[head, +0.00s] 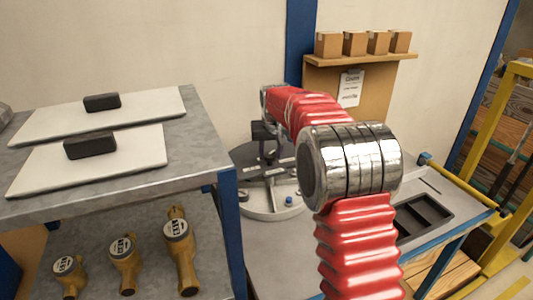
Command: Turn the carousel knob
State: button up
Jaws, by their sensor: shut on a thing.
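The carousel (258,208) is a round pale base with a dark grey top carrying light marks, standing on the bench in the middle of the head view. My red arm with its chrome joint crosses in front of its right side. My gripper (271,158) points down over the dark top, near its middle. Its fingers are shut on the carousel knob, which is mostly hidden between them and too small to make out. A small blue button (289,201) shows on the front of the base.
A grey metal shelf (205,150) stands close on the left, with white plates and black blocks on top and several brass meters (180,250) below. A black tray (425,217) lies on the bench at right. Boxes (354,43) sit on a wall shelf. A yellow frame (490,150) stands far right.

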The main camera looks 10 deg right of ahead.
jog(key=shift+c, duration=0.8)
jog(key=shift+o, duration=0.6)
jog(key=shift+a, duration=0.7)
jog(key=shift+d, duration=0.35)
jog(key=shift+c, duration=0.8)
jog(key=shift+d, duration=0.15)
